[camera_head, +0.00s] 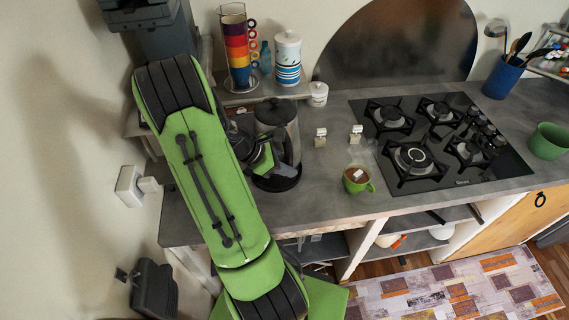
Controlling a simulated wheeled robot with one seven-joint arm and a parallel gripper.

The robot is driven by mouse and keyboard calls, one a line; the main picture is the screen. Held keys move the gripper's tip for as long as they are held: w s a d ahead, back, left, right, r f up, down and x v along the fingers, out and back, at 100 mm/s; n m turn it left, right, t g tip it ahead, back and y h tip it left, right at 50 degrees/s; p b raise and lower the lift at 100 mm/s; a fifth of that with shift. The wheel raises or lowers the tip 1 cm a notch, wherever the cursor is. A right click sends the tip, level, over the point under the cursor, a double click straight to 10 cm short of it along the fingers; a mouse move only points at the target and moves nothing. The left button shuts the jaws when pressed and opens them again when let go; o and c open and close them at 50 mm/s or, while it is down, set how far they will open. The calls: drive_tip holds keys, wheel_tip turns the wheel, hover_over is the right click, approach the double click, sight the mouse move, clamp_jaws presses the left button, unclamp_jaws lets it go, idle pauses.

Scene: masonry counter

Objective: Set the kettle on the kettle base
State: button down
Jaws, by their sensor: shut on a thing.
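The kettle (291,145), dark with a black lid and a glassy body, stands upright at the left part of the counter. The kettle base (281,183) is a black round disc on the counter directly under it. I cannot tell whether the kettle touches the base or hovers slightly over it. My gripper (258,160) is at the kettle's left side, shut on it; the handle and fingertips are mostly hidden by my green arm.
A cup stack (237,45), a striped canister (287,58) and a small white jar (318,94) are behind the kettle. A green mug (358,180) stands to the right, before the gas hob (440,142). Two small white-topped items (320,137) (356,134) lie between.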

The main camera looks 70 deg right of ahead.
drive_tip(key=f+b, duration=0.3)
drive_tip(key=shift+w+d+f, duration=0.1)
drive_tip(key=shift+w+f, duration=0.15)
drive_tip(key=shift+s+f+b, duration=0.1)
drive_tip(key=shift+f+b, duration=0.5)
drive_tip(key=shift+b, duration=0.05)
drive_tip(key=shift+r+p, duration=0.15)
drive_tip(key=shift+p, duration=0.55)
